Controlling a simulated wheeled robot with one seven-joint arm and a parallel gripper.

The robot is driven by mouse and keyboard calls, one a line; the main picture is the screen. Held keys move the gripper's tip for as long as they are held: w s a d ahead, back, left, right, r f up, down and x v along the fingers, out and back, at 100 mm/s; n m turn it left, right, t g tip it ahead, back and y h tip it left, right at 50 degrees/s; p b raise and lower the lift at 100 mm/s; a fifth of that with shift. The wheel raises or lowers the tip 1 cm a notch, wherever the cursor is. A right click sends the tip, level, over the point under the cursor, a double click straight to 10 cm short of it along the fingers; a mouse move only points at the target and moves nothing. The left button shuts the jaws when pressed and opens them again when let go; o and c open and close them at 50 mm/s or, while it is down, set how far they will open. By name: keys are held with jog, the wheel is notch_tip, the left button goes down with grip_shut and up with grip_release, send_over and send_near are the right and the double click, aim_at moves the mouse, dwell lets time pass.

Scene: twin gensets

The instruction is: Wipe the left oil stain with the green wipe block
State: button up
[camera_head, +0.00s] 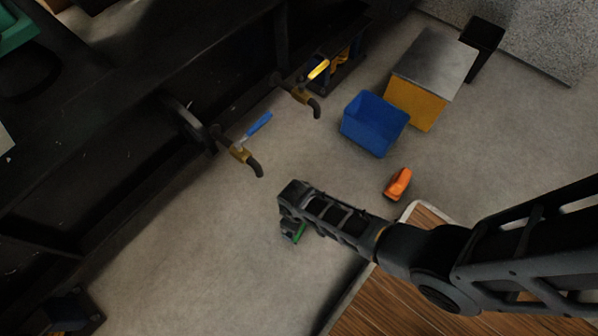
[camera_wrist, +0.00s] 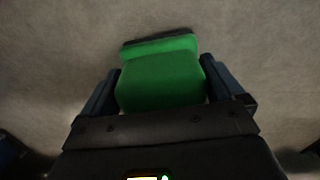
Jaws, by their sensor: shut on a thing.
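The green wipe block (camera_wrist: 160,80) sits between the two fingers of my gripper (camera_wrist: 160,92) in the wrist view, and the gripper is shut on it. In the head view only a small green edge of the block (camera_head: 300,233) shows beside my gripper (camera_head: 292,230), which points down over the grey concrete floor. I cannot tell whether the block touches the floor. No oil stain can be made out in either view; the floor under and around the gripper may be hidden by my arm.
A valve with a blue handle (camera_head: 259,124) and one with a yellow handle (camera_head: 318,69) stick out from the dark genset frame (camera_head: 130,90). A blue bin (camera_head: 374,124), a yellow box with a grey top (camera_head: 416,103) and an orange object (camera_head: 398,184) stand on the floor.

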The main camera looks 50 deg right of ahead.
jog(key=shift+r+p, duration=2.55)
jog(key=shift+r, duration=0.4)
